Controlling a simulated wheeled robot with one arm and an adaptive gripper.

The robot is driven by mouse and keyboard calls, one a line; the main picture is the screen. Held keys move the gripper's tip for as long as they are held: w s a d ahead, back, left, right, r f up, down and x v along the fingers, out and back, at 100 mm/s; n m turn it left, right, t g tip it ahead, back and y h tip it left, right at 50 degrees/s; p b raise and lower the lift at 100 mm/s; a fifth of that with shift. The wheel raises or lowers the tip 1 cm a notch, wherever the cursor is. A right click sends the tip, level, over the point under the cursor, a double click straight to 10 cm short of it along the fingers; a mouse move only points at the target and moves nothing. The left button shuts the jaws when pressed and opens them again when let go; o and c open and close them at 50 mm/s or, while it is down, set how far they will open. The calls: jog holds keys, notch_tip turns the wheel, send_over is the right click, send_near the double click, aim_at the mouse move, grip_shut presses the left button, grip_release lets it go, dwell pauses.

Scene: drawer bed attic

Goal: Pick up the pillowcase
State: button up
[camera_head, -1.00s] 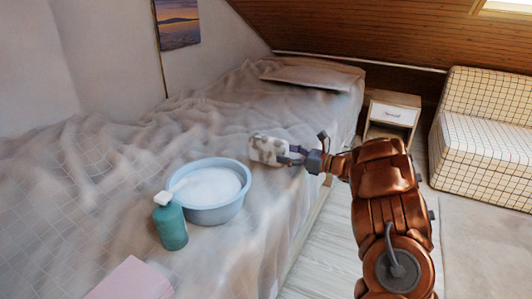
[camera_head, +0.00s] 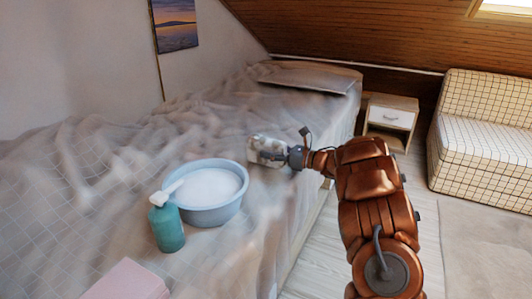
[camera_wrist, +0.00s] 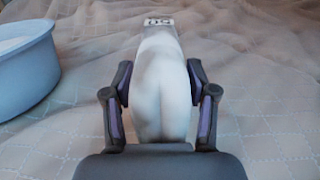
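The pillowcase (camera_head: 258,145) is a small white bundle with grey markings, lying on the bed (camera_head: 120,160) to the right of the blue basin. In the wrist view the white pillowcase (camera_wrist: 162,85) runs lengthwise between my fingers, with dark lettering or print at its far end. My gripper (camera_head: 275,156) is at the pillowcase, over its near right part. In the wrist view my gripper (camera_wrist: 160,72) has one finger on each side of it. The pillowcase's underside is hidden.
A blue basin (camera_head: 212,212) with white foam stands close left of the pillowcase. A teal bottle (camera_head: 167,230) and a pink box (camera_head: 128,281) are nearer. A pillow (camera_head: 312,78) lies at the bed's far end. A nightstand (camera_head: 391,116) and a checked armchair (camera_head: 480,140) stand right.

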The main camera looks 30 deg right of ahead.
aim_at(272, 140)
jog(key=c, duration=0.9)
jog(key=shift+c, duration=0.2)
notch_tip(272, 140, up, 3)
jog(key=shift+r+p, duration=0.2)
jog(key=shift+p, duration=0.6)
jog(key=shift+s+r, duration=0.2)
jog(key=shift+s, duration=0.05)
jog(key=s+r+p, duration=0.1)
jog(key=s+p, duration=0.1)
jog(key=s, duration=1.2)
jog(key=shift+s+d, duration=0.15)
jog(key=o, duration=0.6)
jog(key=shift+s+r, duration=0.1)
jog(key=shift+s, duration=0.5)
jog(key=shift+c, duration=0.9)
